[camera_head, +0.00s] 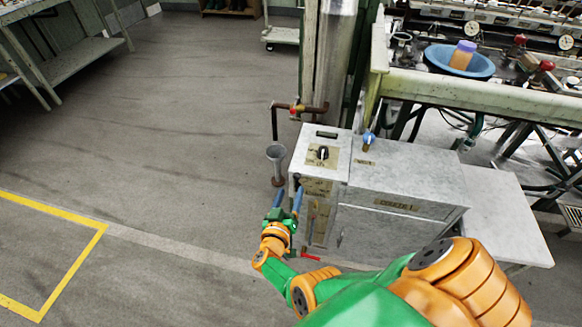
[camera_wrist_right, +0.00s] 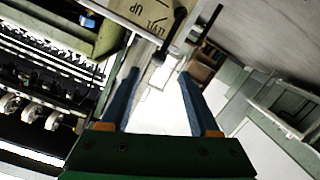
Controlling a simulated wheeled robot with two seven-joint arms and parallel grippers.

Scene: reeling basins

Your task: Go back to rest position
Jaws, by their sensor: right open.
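My right gripper (camera_head: 287,200) is stretched out in front of me, beside the left front corner of the grey metal cabinet (camera_head: 400,172). Its two blue fingers stand apart with nothing between them, and they also show open and empty in the right wrist view (camera_wrist_right: 157,90). The orange and green right arm comes in from the lower right of the head view. My left gripper does not show in either view.
A reeling bench with a blue basin (camera_head: 460,62) is at the upper right. A shelf (camera_head: 75,62) stands at the far left. The floor at left, with a yellow line (camera_head: 72,281), is clear.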

